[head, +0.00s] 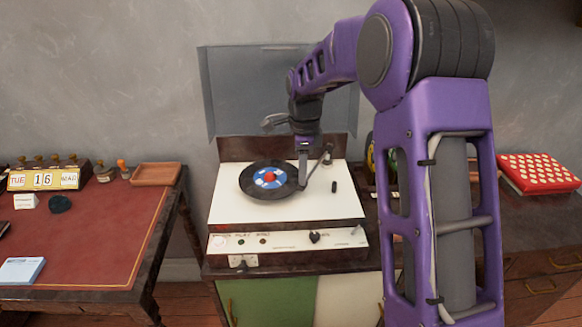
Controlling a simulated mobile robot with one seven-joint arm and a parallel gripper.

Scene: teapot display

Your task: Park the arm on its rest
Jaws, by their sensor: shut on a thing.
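A record player (345,205) with a white top stands on a cabinet. A black record (250,185) with a blue and white label and a red centre lies on it. The thin tonearm (318,170) runs from its pivot at the back right down towards the record's right edge. My gripper (303,181) reaches down from above and is shut on the front end of the tonearm. The gripper hides that end, so I cannot tell whether it touches the record. A short black post (334,187) stands to the right of the tonearm; I cannot tell whether it is the rest.
The clear lid (235,85) stands open behind the deck. Knobs (314,238) line the front panel. A red-topped desk (100,235) with a calendar and wooden tray (157,175) is at left. A red box (538,172) is at right. My arm hides part of the right side.

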